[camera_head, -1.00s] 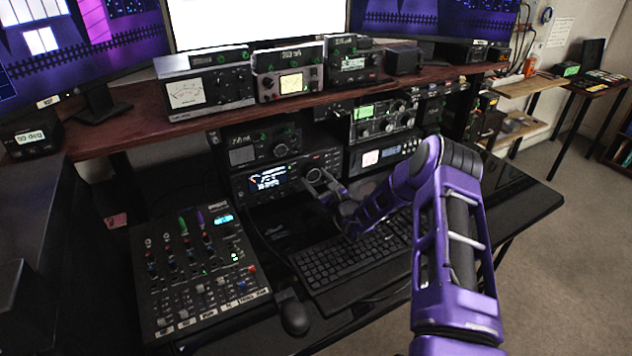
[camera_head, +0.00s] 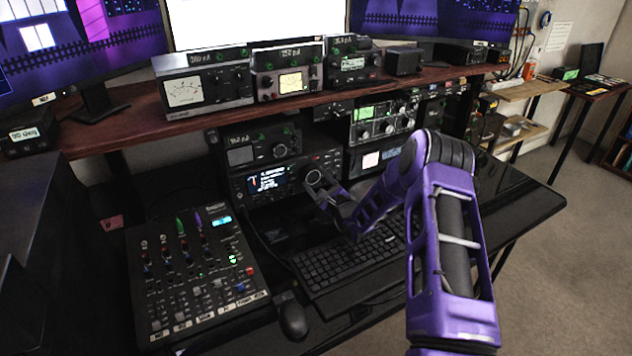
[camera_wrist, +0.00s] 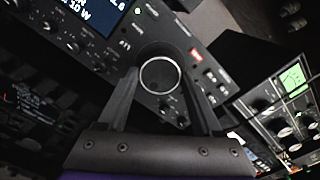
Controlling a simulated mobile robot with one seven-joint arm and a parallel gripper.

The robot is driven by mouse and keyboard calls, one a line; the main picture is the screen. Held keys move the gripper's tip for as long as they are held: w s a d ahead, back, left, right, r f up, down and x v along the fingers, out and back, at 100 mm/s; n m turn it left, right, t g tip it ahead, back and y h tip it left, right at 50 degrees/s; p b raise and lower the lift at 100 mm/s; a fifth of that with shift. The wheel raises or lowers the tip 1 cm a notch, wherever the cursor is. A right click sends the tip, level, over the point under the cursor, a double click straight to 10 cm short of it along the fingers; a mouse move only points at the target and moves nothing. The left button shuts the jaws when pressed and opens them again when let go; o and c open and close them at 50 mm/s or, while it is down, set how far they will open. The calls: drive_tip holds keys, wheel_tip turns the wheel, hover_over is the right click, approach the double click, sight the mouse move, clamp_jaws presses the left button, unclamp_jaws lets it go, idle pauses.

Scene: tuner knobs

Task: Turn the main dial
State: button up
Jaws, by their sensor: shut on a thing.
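The main dial is a round black knob with a pale ring on its face. It shows between my fingers in the wrist view (camera_wrist: 160,75) and on the front of the black radio in the head view (camera_head: 313,177). The radio (camera_head: 250,187) has a lit display left of the dial. My gripper (camera_wrist: 162,84) is shut on the dial, with one dark finger on each side of it. In the head view my gripper (camera_head: 318,186) reaches the radio's front from the lower right, and the fingers partly cover the area below the dial.
A keyboard (camera_head: 345,258) lies below my arm, with a mouse (camera_head: 292,315) beside it. A mixer (camera_head: 195,270) stands at the left. More radios stand to the right, including one with a green display (camera_head: 364,113). A wooden shelf (camera_head: 130,125) runs above.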

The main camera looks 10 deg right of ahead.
drive_tip(key=o, duration=1.4)
drive_tip(key=v, duration=1.7)
drive_tip(key=shift+s+p, duration=0.2)
drive_tip(key=shift+p, duration=0.2)
